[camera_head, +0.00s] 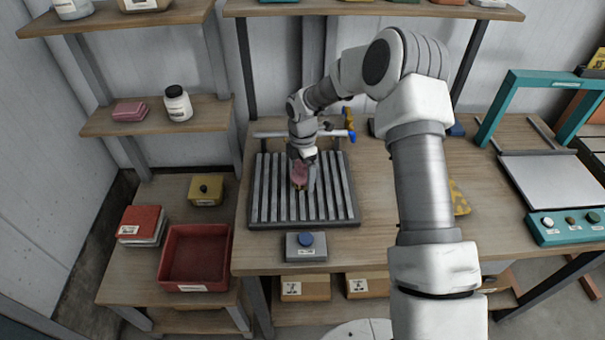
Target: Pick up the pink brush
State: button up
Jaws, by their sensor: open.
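A small pink thing (299,173), which looks like the pink brush, is on the dark slatted rack (345,218) on the workbench. My gripper (302,180) is right at it, pointing down from above, with a finger showing on its right side. The jaws are open. The gripper hides part of the pink thing, and I cannot tell whether they touch. Another pink block (130,111) lies on the left shelf, apart from my gripper.
A grey box with a blue button (305,246) stands in front of the rack. A horizontal bar with a blue end (352,136) runs behind it. A red bin (197,256) is at lower left. A teal-framed press (545,100) stands at right.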

jog(key=shift+f, duration=0.4)
jog(key=shift+c, duration=0.3)
jog(key=c, duration=1.2)
jog(key=shift+r, duration=0.1)
jog(key=shift+r, duration=0.4)
jog(key=r, duration=0.2)
jog(key=d+r, duration=0.1)
jog(key=shift+w+d+r, duration=0.15)
jog(key=shift+r, duration=0.25)
jog(key=d+r, duration=0.2)
jog(key=d, duration=0.1)
jog(key=w+d+r, duration=0.1)
jog(key=d+r, duration=0.1)
jog(key=d, duration=0.2)
jog(key=d+r+b, duration=0.1)
jog(key=d+r, duration=0.1)
jog(key=d, duration=0.1)
jog(key=shift+w+d+r, duration=0.15)
jog(key=shift+w, duration=0.05)
